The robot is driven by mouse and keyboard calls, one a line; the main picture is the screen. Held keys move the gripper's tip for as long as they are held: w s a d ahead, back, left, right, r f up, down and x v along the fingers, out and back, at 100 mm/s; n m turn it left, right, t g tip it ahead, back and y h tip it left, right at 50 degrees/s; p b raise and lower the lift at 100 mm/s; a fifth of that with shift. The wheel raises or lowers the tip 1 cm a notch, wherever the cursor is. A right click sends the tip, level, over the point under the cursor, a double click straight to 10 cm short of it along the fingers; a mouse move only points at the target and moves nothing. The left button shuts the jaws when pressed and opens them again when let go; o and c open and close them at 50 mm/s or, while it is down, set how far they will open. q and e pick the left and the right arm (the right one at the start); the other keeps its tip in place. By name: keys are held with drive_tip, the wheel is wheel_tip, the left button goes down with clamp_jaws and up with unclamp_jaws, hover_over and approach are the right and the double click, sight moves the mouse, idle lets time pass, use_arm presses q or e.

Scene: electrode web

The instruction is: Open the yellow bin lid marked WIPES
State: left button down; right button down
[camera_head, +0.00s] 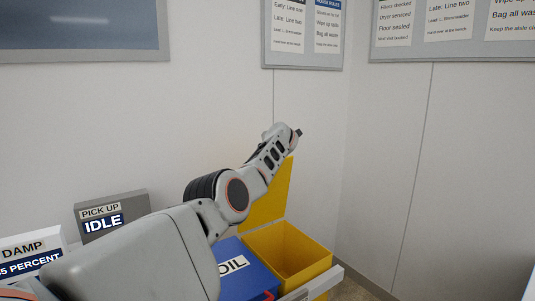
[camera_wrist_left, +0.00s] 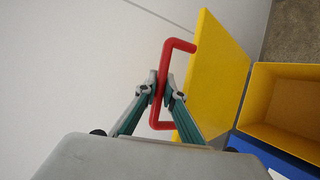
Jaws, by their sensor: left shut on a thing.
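The yellow bin (camera_head: 308,258) stands open, and its inside shows bare yellow walls; it is also in the left wrist view (camera_wrist_left: 252,100). Its yellow lid (camera_head: 270,200) stands raised, close to upright, at the bin's back left edge. In the left wrist view the lid (camera_wrist_left: 215,75) carries a red bar handle (camera_wrist_left: 164,70). My left gripper (camera_wrist_left: 160,90) is shut on this handle. In the head view my left arm reaches over to the top of the lid and hides part of it. No WIPES marking shows. My right gripper is not in view.
A blue bin (camera_head: 245,268) with lettering ending in OIL stands left of the yellow bin, its lid shut. A grey box reading PICK UP IDLE (camera_head: 112,213) and a white DAMP box (camera_head: 35,252) are farther left. Walls close in behind and right.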

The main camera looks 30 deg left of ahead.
use_arm(q)
drive_tip(key=shift+w+a+r, duration=0.1)
drive_tip(key=shift+a, duration=0.2)
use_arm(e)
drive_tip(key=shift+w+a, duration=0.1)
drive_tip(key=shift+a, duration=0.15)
use_arm(q)
drive_tip(key=c, duration=2.4)
unclamp_jaws()
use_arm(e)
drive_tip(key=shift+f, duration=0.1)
use_arm(q)
drive_tip(key=shift+d, duration=0.15)
